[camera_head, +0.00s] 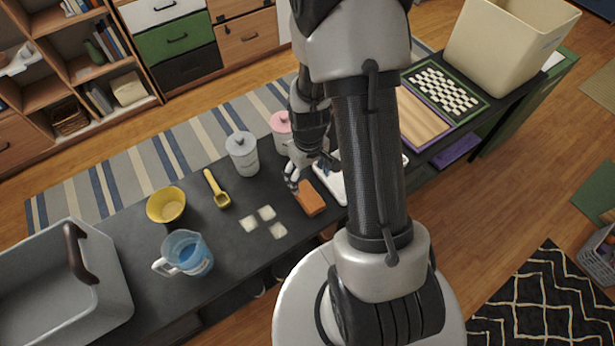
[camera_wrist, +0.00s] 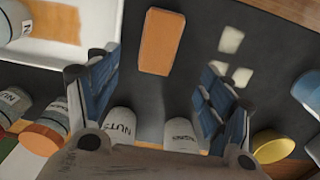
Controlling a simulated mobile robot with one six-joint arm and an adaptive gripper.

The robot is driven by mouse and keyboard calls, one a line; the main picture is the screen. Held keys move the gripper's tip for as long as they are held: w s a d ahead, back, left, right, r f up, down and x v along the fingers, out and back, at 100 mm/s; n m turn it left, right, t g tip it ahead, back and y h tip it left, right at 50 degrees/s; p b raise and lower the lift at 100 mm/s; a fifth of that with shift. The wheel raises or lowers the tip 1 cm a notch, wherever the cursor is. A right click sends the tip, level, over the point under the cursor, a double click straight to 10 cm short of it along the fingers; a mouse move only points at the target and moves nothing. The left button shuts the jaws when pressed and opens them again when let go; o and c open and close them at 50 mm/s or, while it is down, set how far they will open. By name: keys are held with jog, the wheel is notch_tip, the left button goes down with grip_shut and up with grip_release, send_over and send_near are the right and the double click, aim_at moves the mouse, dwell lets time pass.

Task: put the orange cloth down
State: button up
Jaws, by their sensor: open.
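The orange cloth (camera_head: 310,198) is a folded, block-like piece lying flat on the dark tabletop, just left of a white tray (camera_head: 333,188). In the wrist view the orange cloth (camera_wrist: 161,40) lies ahead of the fingertips, apart from both. My gripper (camera_head: 292,181) is above the table beside the cloth, toward the back. In the wrist view my gripper (camera_wrist: 161,68) has its blue-padded fingers spread wide, with nothing between them. My arm hides part of the table to the right of the cloth.
White squares (camera_head: 263,220) lie left of the cloth. A white canister (camera_head: 242,153), a pink canister (camera_head: 282,131), a yellow scoop (camera_head: 217,190), a yellow bowl (camera_head: 166,205), a blue measuring jug (camera_head: 187,253) and a grey bin (camera_head: 65,285) stand further left or behind.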

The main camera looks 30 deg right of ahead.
jog(key=a+r+t, duration=0.1)
jog(key=a+r, duration=0.1)
jog(key=r, duration=0.7)
jog(key=a+r+t, duration=0.1)
jog(key=a+r, duration=0.2)
jog(key=r, duration=0.5)
jog(key=s+a+r+t, duration=0.1)
jog(key=s+a+r, duration=0.1)
jog(key=s+r, duration=0.4)
jog(key=s+a+r+t, duration=0.1)
jog(key=s+a+r, duration=0.2)
jog(key=s+r, duration=0.4)
jog(key=shift+s+a+r+t, duration=0.2)
jog(key=shift+s+a+t, duration=0.1)
jog(key=shift+o, duration=0.6)
jog(key=shift+w, duration=0.1)
